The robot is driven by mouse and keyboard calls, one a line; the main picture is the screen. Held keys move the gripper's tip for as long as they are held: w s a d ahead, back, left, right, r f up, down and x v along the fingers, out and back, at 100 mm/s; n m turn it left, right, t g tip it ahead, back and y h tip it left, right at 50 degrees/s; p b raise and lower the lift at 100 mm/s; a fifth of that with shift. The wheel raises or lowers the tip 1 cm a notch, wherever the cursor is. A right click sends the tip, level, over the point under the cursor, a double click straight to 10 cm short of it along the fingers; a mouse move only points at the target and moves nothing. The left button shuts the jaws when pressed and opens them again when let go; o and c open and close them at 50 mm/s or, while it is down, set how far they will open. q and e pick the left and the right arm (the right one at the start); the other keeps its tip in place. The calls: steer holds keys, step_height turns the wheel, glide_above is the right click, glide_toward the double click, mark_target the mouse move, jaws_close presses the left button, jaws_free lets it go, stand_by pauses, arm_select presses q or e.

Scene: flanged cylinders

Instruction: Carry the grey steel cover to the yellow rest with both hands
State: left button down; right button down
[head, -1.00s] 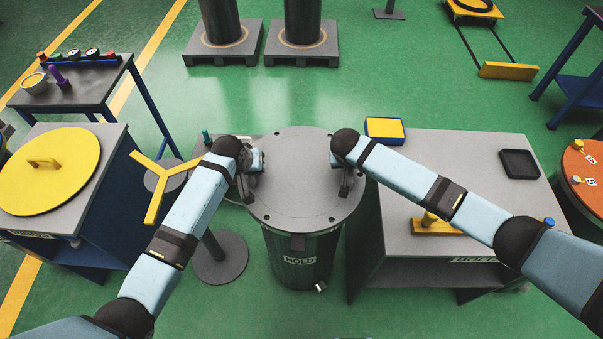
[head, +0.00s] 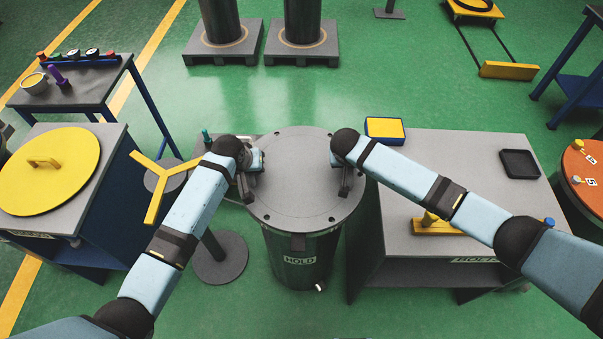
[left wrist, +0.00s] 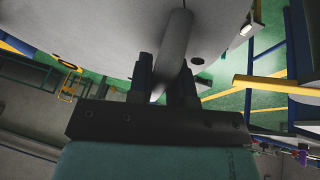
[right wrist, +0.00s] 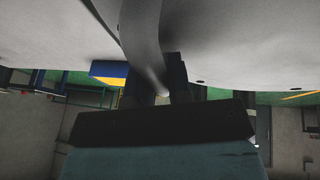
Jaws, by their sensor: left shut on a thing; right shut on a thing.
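The grey steel cover (head: 290,200) is a round plate at the top of the dark drum marked HOLD (head: 318,262). I cannot tell whether it touches the drum's rim. My left gripper (head: 248,184) is shut on a handle at the cover's left side; in the left wrist view the grey bar (left wrist: 175,50) passes between the fingers. My right gripper (head: 346,184) is shut on the opposite handle, and the curved grey bar (right wrist: 143,40) shows between its fingers. The yellow rest (head: 158,181), a three-armed top on a post with a round base, stands left of the drum, partly behind my left arm.
A bench with a yellow disc (head: 55,165) stands at the left. A grey table (head: 470,160) adjoins the drum on the right, with a blue-yellow box (head: 385,128) and a black tray (head: 519,163). Two pallets (head: 225,45) with dark cylinders stand behind. Green floor is clear between.

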arm_select(q)
steer(key=shift+w+r, duration=0.15)
steer(key=shift+r, duration=0.2)
arm_select(e)
steer(key=shift+w+r, duration=0.15)
steer(key=shift+r, duration=0.2)
